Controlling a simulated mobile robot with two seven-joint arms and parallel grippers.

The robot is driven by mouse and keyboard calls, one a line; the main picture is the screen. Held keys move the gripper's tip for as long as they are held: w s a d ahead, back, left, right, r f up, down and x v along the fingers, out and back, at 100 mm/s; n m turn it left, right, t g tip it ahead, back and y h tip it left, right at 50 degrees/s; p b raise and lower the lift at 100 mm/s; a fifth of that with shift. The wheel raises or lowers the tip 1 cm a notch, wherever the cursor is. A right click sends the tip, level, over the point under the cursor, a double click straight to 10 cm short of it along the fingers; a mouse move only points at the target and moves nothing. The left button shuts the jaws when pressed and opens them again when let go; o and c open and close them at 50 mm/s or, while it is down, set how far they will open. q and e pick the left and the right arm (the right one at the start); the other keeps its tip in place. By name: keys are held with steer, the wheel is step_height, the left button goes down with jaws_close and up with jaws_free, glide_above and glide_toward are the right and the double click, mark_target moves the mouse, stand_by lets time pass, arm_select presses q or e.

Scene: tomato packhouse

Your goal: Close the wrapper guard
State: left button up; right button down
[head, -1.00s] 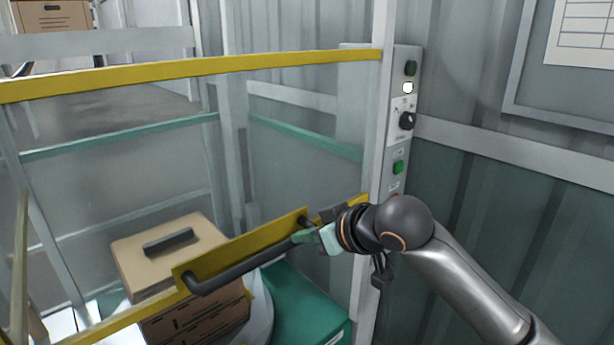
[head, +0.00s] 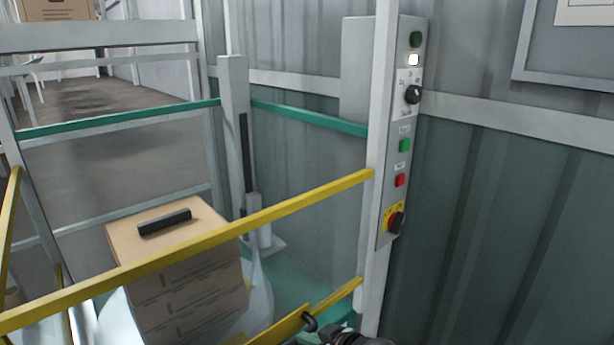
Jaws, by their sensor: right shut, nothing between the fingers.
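The wrapper guard is a clear panel with a yellow top bar (head: 215,232) and a yellow lower bar (head: 345,290). Its top bar meets the grey post (head: 379,110) beside the red button. The guard's black handle (head: 310,322) shows only at one end, at the bottom edge; the rest is cut off. My right gripper (head: 322,337) is at the bottom edge beside the handle end, mostly out of frame. It is shut with nothing between its fingers; whether it touches the handle is unclear. My left gripper is not in view.
Stacked cartons (head: 185,275) with a black bar on top stand behind the guard. A control panel (head: 404,120) with several buttons and knobs is on the post. A corrugated wall (head: 500,220) closes off the right. Grey floor (head: 115,125) lies beyond the green-topped fence at the back left.

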arm_select(q)
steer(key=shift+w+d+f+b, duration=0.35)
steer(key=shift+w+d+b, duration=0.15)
steer(key=shift+b, duration=0.2)
arm_select(e)
steer(key=f, duration=0.4)
steer(key=shift+w+f, duration=0.2)
steer(key=shift+f, duration=0.1)
